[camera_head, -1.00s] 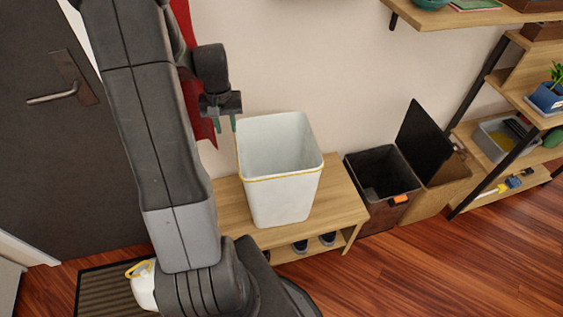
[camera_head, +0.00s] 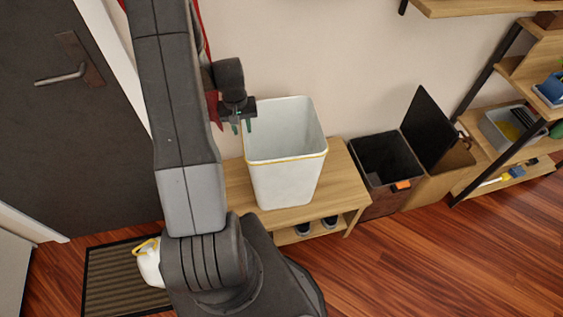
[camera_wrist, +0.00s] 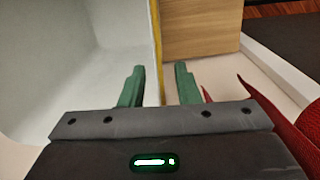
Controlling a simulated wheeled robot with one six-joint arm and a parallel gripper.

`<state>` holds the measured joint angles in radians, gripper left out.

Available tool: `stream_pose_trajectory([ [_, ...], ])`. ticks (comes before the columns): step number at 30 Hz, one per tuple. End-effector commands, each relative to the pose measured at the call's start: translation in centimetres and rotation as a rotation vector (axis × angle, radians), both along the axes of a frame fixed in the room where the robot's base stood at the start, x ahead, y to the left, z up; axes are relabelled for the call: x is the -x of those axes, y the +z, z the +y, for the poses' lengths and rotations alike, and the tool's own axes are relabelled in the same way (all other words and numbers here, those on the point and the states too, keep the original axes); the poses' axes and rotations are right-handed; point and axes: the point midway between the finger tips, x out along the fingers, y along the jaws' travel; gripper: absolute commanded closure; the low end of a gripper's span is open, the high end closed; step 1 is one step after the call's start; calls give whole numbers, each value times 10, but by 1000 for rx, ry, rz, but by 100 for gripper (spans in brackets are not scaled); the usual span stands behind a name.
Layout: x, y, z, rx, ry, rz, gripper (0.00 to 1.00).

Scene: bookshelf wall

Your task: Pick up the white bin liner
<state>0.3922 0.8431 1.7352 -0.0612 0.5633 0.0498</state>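The white bin liner (camera_head: 286,185) is an open, tapered white tub with a yellow line below its rim. It stands upright on a low wooden bench (camera_head: 345,185). My gripper (camera_head: 242,128) points down at the liner's left rim. It is open and holds nothing. In the wrist view the liner (camera_wrist: 80,70) fills the left side, and its wall edge with the yellow line runs between the two green fingers of my gripper (camera_wrist: 160,75). One finger is on the inner side and one on the outer side. I cannot tell whether either finger touches the wall.
A dark open bin (camera_head: 385,160) with its lid raised stands right of the bench. A shelf unit (camera_head: 500,165) is farther right. Red cloth (camera_wrist: 275,130) hangs close beside my gripper. A white jug with a yellow handle (camera_head: 150,266) sits on the doormat (camera_head: 110,285).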

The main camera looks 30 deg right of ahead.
Motion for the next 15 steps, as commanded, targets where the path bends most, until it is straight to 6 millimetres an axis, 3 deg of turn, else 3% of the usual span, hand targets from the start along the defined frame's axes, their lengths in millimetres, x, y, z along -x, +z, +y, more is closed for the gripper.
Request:
stream_pose_trajectory([
  [6, 5, -27, -1, -2, -1, 4, 71],
  [15, 4, -37, -2, 0, -1, 0, 71],
])
